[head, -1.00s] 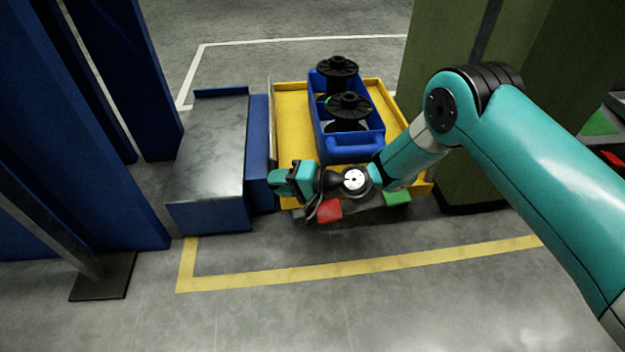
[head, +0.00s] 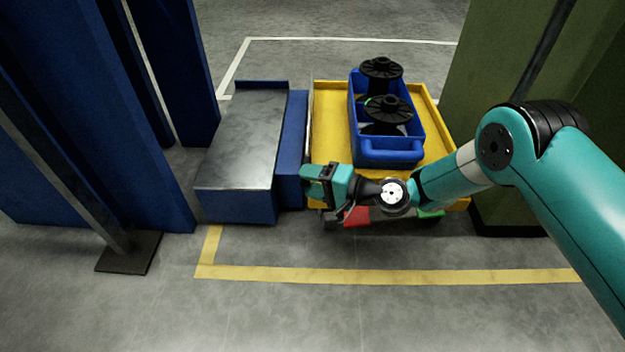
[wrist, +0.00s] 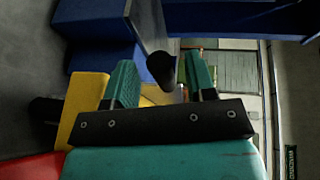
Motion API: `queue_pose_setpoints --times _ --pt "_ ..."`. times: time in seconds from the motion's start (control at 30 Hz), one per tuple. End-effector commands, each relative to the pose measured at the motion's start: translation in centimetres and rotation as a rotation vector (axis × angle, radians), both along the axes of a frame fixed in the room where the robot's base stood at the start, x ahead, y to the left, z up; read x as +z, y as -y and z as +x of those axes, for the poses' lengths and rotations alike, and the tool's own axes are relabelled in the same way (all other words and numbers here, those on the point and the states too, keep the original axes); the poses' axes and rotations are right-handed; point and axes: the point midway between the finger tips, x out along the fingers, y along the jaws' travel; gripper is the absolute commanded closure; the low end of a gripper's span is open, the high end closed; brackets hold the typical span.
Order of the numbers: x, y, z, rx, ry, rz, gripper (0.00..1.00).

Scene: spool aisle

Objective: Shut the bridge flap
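The bridge flap seems to be the thin grey plate (head: 309,122), standing upright between the blue-sided metal-topped platform (head: 245,130) and the yellow tray cart (head: 333,120). In the wrist view the grey plate (wrist: 149,22) is at top centre, with a dark rounded handle (wrist: 190,69) beside it. My gripper (head: 313,176) is at the near end of the plate, by the cart's front left corner. In the wrist view its two teal fingers (wrist: 163,80) are apart, and the dark handle shows between them. I cannot tell whether they touch it.
A blue bin (head: 388,154) with black spools (head: 388,109) sits on the cart. Red (head: 356,217) and green (head: 431,213) pieces are at its front. Blue uprights (head: 165,70) stand left, a green post (head: 490,120) right. The floor in front is clear.

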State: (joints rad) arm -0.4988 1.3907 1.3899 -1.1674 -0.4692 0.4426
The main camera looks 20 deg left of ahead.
Motion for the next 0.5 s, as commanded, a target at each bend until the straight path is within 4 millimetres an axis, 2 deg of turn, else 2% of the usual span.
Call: queue_pose_setpoints --times 0.37,0.5 --pt "0.2 0.2 0.1 -0.004 0.003 0.0 0.49" --pt "0.7 1.6 0.1 -0.004 0.0 -0.002 0.49"
